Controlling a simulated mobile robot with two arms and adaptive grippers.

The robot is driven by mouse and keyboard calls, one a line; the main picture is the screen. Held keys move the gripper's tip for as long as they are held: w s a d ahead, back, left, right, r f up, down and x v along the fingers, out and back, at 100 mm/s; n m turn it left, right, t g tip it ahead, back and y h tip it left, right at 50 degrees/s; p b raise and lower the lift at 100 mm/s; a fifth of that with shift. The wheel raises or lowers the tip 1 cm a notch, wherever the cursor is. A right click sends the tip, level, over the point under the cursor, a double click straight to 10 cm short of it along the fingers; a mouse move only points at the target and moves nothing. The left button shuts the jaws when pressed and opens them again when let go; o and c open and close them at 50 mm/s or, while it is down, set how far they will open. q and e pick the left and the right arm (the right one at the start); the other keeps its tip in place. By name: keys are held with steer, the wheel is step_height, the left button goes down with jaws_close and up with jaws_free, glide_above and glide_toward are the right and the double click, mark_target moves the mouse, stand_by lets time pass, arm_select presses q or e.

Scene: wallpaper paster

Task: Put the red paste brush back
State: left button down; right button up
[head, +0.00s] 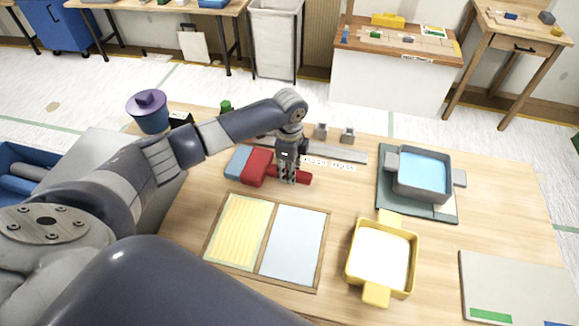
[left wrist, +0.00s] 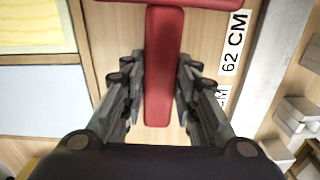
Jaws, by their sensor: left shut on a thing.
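The red paste brush (head: 256,168) is at the back middle of the table, its wide head on the left and its handle pointing right. My left gripper (head: 287,178) points down over the handle and is shut on it. In the left wrist view the red handle (left wrist: 163,50) runs between the fingers of my left gripper (left wrist: 160,90), and the brush head shows at the top edge. I cannot tell whether the brush touches the table. A blue block-like thing (head: 238,161) lies right beside the brush head. My right gripper is not in view.
A framed board with yellow and pale blue panels (head: 323,240) lies in front. A yellow tray (head: 350,270) and a grey tray with blue contents (head: 401,188) stand to the right. A grey rail (head: 345,152) and number labels (left wrist: 235,43) lie behind the gripper. A blue pot (head: 150,121) stands back left.

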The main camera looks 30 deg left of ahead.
arm_select(q)
steer(key=shift+s, duration=0.1)
steer(key=c, duration=1.2)
jaws_free()
steer(key=shift+c, duration=0.2)
steer(key=shift+f, duration=0.1)
